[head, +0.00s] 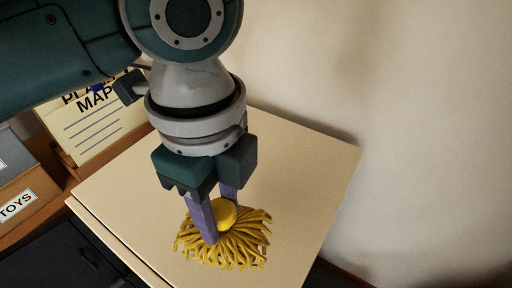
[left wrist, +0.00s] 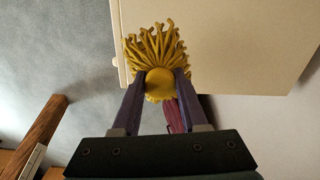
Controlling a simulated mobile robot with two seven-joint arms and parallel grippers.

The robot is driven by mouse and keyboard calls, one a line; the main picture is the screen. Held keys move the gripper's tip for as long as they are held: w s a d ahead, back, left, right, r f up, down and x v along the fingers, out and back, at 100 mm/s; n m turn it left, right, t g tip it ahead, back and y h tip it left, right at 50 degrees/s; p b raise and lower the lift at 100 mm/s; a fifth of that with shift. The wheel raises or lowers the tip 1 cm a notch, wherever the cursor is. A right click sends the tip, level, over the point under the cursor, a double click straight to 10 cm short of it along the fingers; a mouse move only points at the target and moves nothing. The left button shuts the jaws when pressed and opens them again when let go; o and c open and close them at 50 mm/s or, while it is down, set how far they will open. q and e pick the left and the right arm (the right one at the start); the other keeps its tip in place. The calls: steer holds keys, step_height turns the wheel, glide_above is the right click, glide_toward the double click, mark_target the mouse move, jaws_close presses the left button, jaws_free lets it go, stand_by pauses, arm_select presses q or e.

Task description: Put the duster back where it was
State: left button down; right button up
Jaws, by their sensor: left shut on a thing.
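The duster (head: 236,243) has yellow, noodle-like strands and a round yellow core. My left gripper (head: 219,222) reaches down from above, and its purple fingers are shut on the duster's yellow core. The strands spread over or just above the cream top of a cabinet (head: 125,190); I cannot tell whether they touch it. The left wrist view shows the duster (left wrist: 158,60) between the two fingertips (left wrist: 160,84), with a dark red piece below the core, partly hidden by the right-hand finger. My right gripper is not in view.
A paper marked "MAP" (head: 95,125) stands on a wooden shelf at the left. A box labelled "TOYS" (head: 20,200) is below it. A plain wall (head: 430,140) rises behind and right of the cabinet. The cabinet top around the duster is clear.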

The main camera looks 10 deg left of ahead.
mark_target(223, 230)
arm_select(q)
step_height(223, 230, down, 5)
steer(key=shift+r+b, duration=0.2)
steer(key=shift+b, duration=0.2)
steer(key=shift+d+f+b, duration=0.1)
steer(key=shift+f+b, duration=0.45)
steer(key=shift+f, duration=1.6)
steer(key=shift+f, duration=0.25)
steer(key=shift+c, duration=2.2)
jaws_free()
steer(key=shift+r, duration=0.1)
